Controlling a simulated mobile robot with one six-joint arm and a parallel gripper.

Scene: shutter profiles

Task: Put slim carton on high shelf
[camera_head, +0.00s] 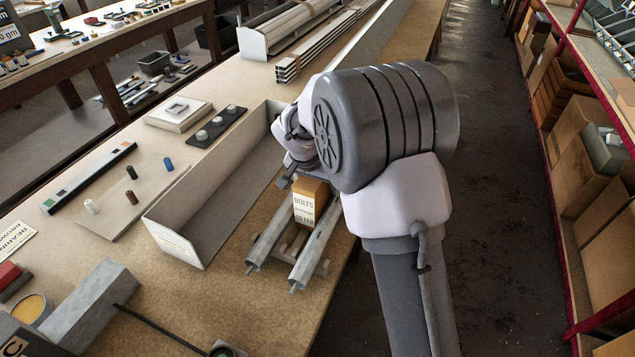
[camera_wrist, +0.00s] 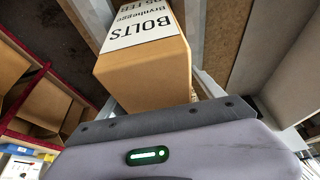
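An orange-brown carton (camera_head: 311,196) with a white label reading BOLTS stands on two parallel grey metal profiles on the workbench. It also shows large in the wrist view (camera_wrist: 150,75), right in front of the gripper body. My gripper (camera_head: 290,181) is at the upper end of the carton, beside or around it; the arm hides much of it. A dark finger part shows left of the carton. The fingertips are hidden, so I cannot tell whether they touch it. A red-framed shelf rack (camera_head: 568,45) stands at the right across the aisle.
A long open grey tray (camera_head: 190,215) lies left of the carton. A dark plate with round knobs (camera_head: 217,124) and a long profile block (camera_head: 92,305) are also on the bench. Cardboard boxes (camera_head: 570,120) fill parts of the rack. The aisle floor (camera_head: 490,200) is clear.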

